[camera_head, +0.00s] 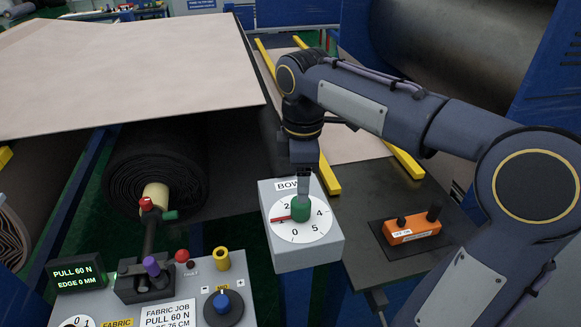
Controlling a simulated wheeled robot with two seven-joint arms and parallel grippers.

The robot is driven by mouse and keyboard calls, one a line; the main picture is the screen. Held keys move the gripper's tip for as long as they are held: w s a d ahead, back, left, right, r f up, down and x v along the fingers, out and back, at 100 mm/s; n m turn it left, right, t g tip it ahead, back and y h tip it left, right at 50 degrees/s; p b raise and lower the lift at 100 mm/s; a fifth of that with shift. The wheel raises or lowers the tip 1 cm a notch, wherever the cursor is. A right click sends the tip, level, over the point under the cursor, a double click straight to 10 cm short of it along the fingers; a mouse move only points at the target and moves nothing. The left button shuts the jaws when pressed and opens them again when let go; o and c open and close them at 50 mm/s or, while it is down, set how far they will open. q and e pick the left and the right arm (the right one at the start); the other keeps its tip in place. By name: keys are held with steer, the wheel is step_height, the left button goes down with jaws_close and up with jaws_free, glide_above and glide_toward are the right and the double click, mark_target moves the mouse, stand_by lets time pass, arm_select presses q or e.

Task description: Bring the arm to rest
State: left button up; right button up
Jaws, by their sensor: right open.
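My right arm comes in from the right side of the view and bends down at its wrist. My right gripper (303,188) points down at the dial box (308,254), with its jaws open. Its tips are at the green knob (301,209) in the middle of the white dial; I cannot tell whether they touch it. The red pointer of the dial points left. The gripper hides part of the label and of the upper dial. My left gripper is not in view.
A control panel (187,290) with a lever, buttons and a blue knob (222,303) stands at the lower left. Its display reads PULL 60 N, EDGE 0 MM. An orange device (411,232) lies on the dark table at right. A black roll (150,165) and pale sheet (130,70) lie behind.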

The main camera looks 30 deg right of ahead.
steer(key=s+a+f+m+t+y, duration=0.2)
steer(key=s+f+m, duration=0.3)
steer(key=s+m, duration=0.2)
steer(key=s+a+f+m+t+y, duration=0.1)
steer(key=s+a+f+m+t, duration=0.1)
steer(key=s+m, duration=0.5)
steer(key=s+f+t, duration=0.1)
steer(key=s+f, duration=0.1)
steer(key=s, duration=0.1)
steer(key=shift+f+m+t+y, duration=0.3)
steer(key=shift+f+m+y, duration=0.1)
